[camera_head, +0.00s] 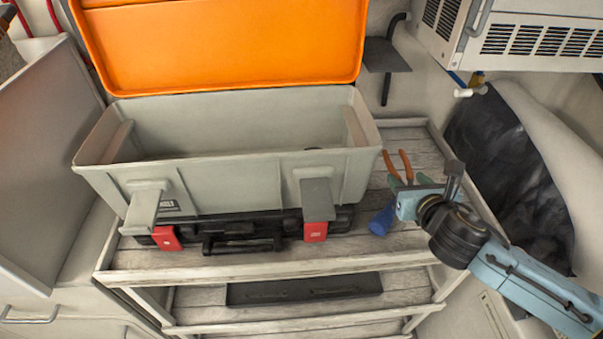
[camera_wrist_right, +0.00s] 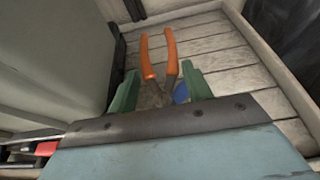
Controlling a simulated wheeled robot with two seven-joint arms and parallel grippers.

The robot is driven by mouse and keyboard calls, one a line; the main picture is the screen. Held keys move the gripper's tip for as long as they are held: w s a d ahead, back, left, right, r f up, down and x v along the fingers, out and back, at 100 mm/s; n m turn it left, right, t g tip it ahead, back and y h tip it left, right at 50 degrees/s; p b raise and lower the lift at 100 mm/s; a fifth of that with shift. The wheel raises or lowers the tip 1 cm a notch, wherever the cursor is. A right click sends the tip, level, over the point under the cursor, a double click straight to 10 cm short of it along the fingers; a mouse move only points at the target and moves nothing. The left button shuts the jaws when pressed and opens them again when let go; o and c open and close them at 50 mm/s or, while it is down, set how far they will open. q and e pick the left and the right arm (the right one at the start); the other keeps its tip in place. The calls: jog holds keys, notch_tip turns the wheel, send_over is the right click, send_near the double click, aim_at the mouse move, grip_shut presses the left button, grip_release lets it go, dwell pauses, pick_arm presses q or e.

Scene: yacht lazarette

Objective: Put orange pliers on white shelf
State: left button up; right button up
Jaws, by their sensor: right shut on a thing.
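The orange pliers (camera_head: 405,163) show at the right end of the top board, beside the toolbox. My right gripper (camera_head: 408,184) is shut on them. In the right wrist view the orange handles of the pliers (camera_wrist_right: 172,52) stick out beyond the green fingers of the right gripper (camera_wrist_right: 160,92); their jaws are partly hidden. I cannot tell whether the pliers touch the board. The white shelf (camera_head: 270,263) is a whitish slatted rack with a top board and lower tiers. My left gripper is not in view.
An open grey toolbox (camera_head: 240,180) with an orange lid (camera_head: 220,40) stands on a black case (camera_head: 270,230) on the top board. A blue-handled tool (camera_head: 382,220) lies near the right gripper. A dark flat item (camera_head: 305,288) lies on the lower tier. Bare slats show behind the pliers.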

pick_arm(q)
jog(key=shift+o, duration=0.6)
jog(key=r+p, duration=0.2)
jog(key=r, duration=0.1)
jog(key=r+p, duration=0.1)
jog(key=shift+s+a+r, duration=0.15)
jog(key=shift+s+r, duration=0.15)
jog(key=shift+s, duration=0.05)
pick_arm(e)
jog(key=w+d, duration=0.6)
jog(key=d, duration=0.5)
notch_tip(320, 180, down, 7)
jog(key=shift+w+d+f+b, duration=0.1)
jog(key=shift+w+b, duration=0.05)
jog(key=shift+b, duration=0.7)
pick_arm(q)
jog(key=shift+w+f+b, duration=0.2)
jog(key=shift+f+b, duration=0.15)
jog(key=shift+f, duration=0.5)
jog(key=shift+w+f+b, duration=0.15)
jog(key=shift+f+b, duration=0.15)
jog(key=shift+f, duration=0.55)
pick_arm(e)
jog(key=shift+f, duration=1.7)
jog(key=shift+f, duration=0.2)
jog(key=o, duration=0.7)
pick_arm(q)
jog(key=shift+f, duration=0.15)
pick_arm(e)
jog(key=shift+o, duration=0.7)
